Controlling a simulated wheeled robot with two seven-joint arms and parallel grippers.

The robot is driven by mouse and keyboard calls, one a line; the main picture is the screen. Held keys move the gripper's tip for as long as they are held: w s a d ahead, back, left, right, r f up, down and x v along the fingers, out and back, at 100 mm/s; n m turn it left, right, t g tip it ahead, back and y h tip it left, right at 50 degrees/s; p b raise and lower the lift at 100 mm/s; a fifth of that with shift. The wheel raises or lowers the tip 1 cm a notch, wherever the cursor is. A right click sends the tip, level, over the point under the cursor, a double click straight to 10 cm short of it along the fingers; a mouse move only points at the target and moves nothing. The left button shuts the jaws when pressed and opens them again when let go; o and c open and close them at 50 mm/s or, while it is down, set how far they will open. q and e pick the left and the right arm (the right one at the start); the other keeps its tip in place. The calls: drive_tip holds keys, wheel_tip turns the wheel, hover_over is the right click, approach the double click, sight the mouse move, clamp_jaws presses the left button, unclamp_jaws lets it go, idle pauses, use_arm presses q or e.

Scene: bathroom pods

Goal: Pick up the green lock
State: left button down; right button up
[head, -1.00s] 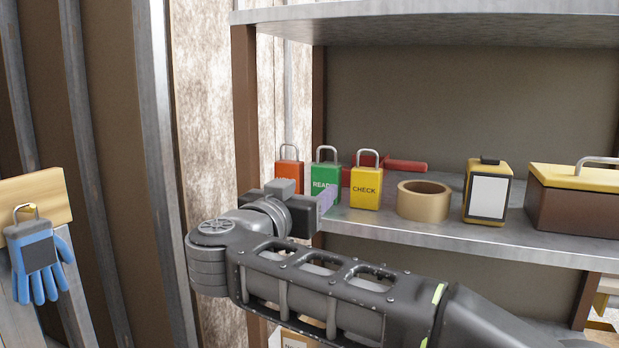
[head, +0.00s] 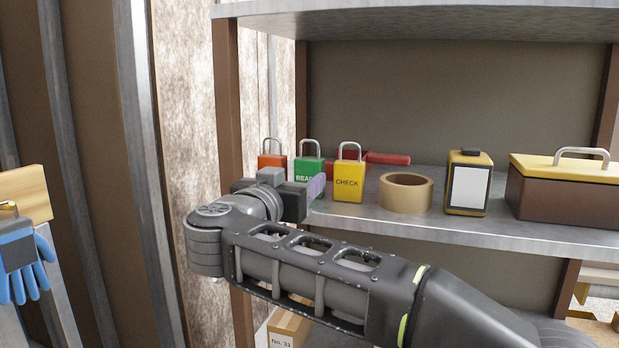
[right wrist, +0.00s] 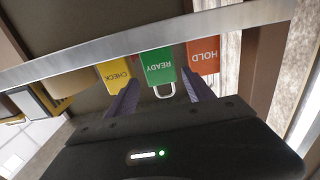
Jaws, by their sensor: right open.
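The green lock (head: 309,166), marked READY, stands upright on the shelf between the orange-red lock (head: 272,161) and the yellow lock (head: 348,183). Its lower part is hidden behind my right gripper (head: 316,188) in the head view. In the right wrist view, which is upside down, the green lock (right wrist: 158,65) shows between the two purple fingers of the right gripper (right wrist: 160,79). The fingers are spread apart, and I see nothing held. Whether they reach alongside the lock body I cannot tell. My left gripper is not in view.
The neighbouring locks marked HOLD (right wrist: 203,56) and CHECK (right wrist: 114,73) stand close on either side. A tape roll (head: 405,192), a yellow device (head: 468,183) and a toolbox (head: 562,190) stand farther right. A brown post (head: 229,110) rises at the shelf's left end.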

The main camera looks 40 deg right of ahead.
sight(307, 171)
drive_tip(key=shift+p+x, duration=0.3)
drive_tip(key=shift+x, duration=2.35)
drive_tip(key=c, duration=1.1)
drive_tip(key=shift+r, duration=0.15)
wheel_tip(307, 171, up, 10)
drive_tip(key=shift+f+p, duration=0.1)
drive_tip(key=shift+p, duration=1.1)
